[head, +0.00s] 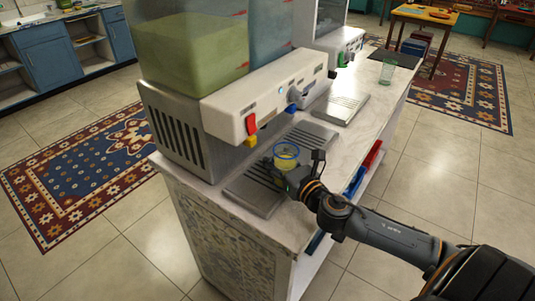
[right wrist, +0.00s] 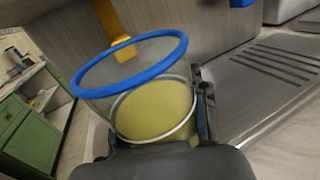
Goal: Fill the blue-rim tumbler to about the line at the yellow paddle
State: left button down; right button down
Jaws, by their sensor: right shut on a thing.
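The blue-rim tumbler (head: 286,153) is clear and holds yellow-green liquid. In the right wrist view the tumbler (right wrist: 92,94) shows a pale line ring around its wall, and the liquid surface (right wrist: 155,108) looks close to that ring. My right gripper (head: 291,177) is shut on the tumbler over the near drip tray (head: 257,197); I cannot tell whether the tumbler touches the tray. The yellow paddle (head: 251,141) is below the red lever, behind and left of the tumbler; it also shows in the right wrist view (right wrist: 123,48). My left gripper is not in view.
The dispenser (head: 225,112) has a tank of yellow-green liquid (head: 190,45) and a bluish tank. A blue paddle (head: 291,108) is to the right. A second drip tray (head: 340,108) and a green-tinted tumbler (head: 388,70) stand farther along the counter (head: 365,128).

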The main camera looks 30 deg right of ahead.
aim_at(285, 167)
jog(key=s, duration=0.2)
jog(key=s+d, duration=0.1)
jog(key=s, duration=0.1)
jog(key=s+d+b, duration=0.1)
jog(key=shift+s+d+f, duration=0.1)
jog(key=shift+s+d, duration=0.1)
jog(key=shift+s, duration=0.2)
jog(key=shift+s+d, duration=0.2)
jog(key=shift+s, duration=0.3)
